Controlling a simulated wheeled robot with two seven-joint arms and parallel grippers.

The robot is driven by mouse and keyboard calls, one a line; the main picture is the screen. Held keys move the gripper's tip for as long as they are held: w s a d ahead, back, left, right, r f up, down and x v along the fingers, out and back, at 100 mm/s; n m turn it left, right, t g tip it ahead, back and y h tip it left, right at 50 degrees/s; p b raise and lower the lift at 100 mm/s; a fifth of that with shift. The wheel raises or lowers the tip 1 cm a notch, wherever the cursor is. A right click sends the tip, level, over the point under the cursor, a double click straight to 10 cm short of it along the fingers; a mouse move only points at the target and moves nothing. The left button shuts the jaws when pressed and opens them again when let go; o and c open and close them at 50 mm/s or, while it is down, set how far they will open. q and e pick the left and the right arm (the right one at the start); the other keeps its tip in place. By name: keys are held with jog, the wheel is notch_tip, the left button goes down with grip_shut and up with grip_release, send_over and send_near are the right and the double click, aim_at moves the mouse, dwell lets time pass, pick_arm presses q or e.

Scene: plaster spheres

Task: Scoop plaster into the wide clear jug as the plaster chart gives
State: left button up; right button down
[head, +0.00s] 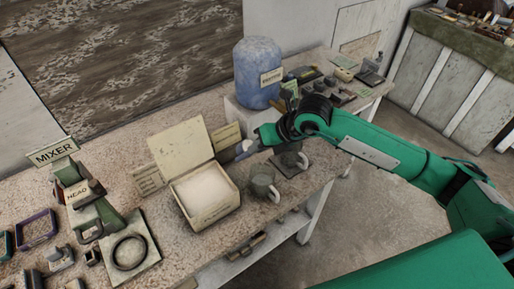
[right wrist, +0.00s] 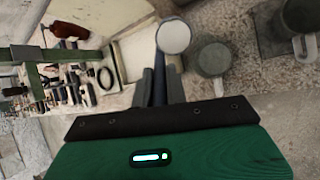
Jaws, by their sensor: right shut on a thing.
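My right gripper (head: 257,143) is shut on a scoop (head: 242,151), held above the table just right of the plaster box. In the right wrist view the scoop's round, pale end (right wrist: 173,37) points away from my fingers; I cannot tell whether that is powder or bare scoop. The open plaster box (head: 208,213) holds white powder (head: 203,189). A grey, see-through-looking jug with a handle (head: 262,184) stands right of the box. A second handled jug (head: 291,160) stands behind it on a dark square plate, partly under my arm. My left gripper is out of view.
Small cards (head: 228,136) (head: 149,180) stand around the box, their text unreadable. A blue barrel (head: 258,75) stands behind. A mixer (head: 86,203), a ring on a board (head: 129,252) and small tools fill the left. The table's front edge runs close to the jugs.

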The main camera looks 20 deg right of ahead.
jog(key=y+b, duration=0.1)
jog(key=b, duration=0.1)
jog(key=s+d+f+t+y+b, duration=0.1)
jog(key=b, duration=0.1)
jog(key=shift+d+f+t, duration=0.15)
jog(key=shift+f+t, duration=0.15)
jog(key=shift+b, duration=0.3)
jog(key=b, duration=0.3)
jog(key=t+y+b, duration=0.1)
jog(key=b, duration=0.1)
jog(key=shift+s+d+f+y+b, duration=0.3)
jog(key=shift+d+f+b, duration=0.1)
dwell(0.4)
